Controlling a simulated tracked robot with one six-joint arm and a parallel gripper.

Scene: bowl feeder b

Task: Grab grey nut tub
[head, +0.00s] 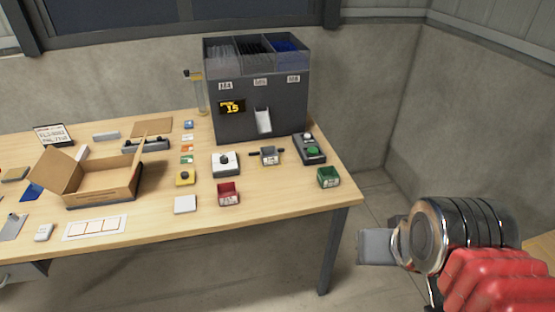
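A small grey tub (270,157) with a pale label stands on the wooden table (150,228), in front of the dark feeder machine. Small dark pieces stick out at its left and right sides. Its contents are too small to tell. My gripper (376,247) is at the lower right, beyond the table's right edge and well apart from the tub. One flat grey finger shows, side on. I cannot tell whether the gripper is open or shut. Nothing is visibly held.
The feeder machine (285,112) stands behind the tub. A green tub (328,177) and a control box (309,149) are to its right, a red tub (228,195) in front left, and a white button box (225,164) to its left. An open carton (100,193) stands further left.

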